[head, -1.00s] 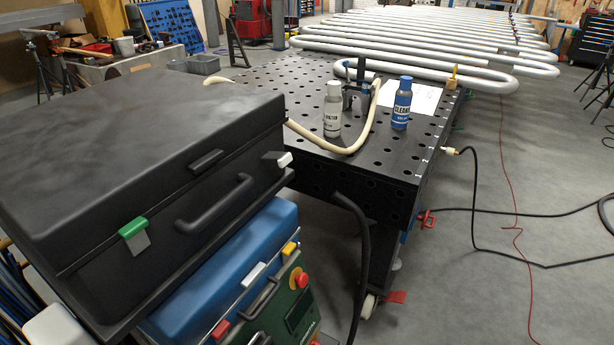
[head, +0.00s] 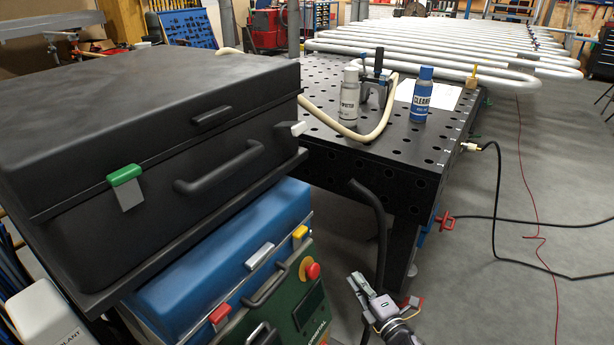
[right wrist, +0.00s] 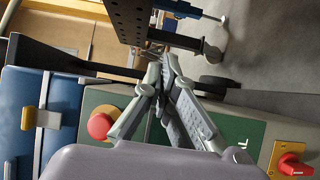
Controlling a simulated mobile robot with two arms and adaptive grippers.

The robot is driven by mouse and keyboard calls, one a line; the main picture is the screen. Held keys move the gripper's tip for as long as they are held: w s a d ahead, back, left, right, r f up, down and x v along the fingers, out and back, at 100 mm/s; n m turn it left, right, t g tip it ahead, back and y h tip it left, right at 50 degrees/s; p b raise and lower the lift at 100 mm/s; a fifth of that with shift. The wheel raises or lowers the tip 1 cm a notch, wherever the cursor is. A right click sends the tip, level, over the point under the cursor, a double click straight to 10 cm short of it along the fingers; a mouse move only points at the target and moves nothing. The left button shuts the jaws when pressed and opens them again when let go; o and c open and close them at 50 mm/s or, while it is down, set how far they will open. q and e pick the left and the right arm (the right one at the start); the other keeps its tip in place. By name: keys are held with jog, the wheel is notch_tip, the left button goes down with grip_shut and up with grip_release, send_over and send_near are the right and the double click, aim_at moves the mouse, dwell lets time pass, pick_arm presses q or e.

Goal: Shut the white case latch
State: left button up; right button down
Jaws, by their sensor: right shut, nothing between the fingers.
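The large black case (head: 160,140) is closed and stands at left in the head view. On its front, a white latch (head: 291,128) near the right corner juts outward. A green latch (head: 125,175) hangs over the lid seam near the left end. My right gripper (head: 358,285) is low in the head view, below and right of the white latch and well apart from it. Its fingers are shut and empty; they also show in the right wrist view (right wrist: 162,65). The white latch cannot be made out in the wrist view. My left gripper is not in view.
Below stands a blue case (head: 205,255) with red, pale and yellow latches, then a green box with a red button (head: 312,270). A black perforated table (head: 400,160) is behind, holding two bottles and a hose. A black cable hangs near my right gripper.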

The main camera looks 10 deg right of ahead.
aim_at(290, 129)
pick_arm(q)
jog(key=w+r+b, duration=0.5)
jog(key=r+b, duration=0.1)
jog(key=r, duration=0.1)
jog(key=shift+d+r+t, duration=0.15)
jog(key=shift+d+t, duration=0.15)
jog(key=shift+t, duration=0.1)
pick_arm(e)
jog(key=s+a+r+n+y, duration=0.1)
jog(key=a+r+n+y, duration=0.2)
jog(key=r+n, duration=0.9)
jog(key=s+a+r+n+y, duration=0.1)
jog(key=a+r+n+y, duration=0.2)
jog(key=r+n+y, duration=0.7)
notch_tip(290, 129, up, 7)
jog(key=n, duration=0.2)
jog(key=shift+s+f+n, duration=0.2)
jog(key=shift+s+n, duration=0.1)
jog(key=shift+s, duration=0.1)
jog(key=shift+w+a, duration=0.1)
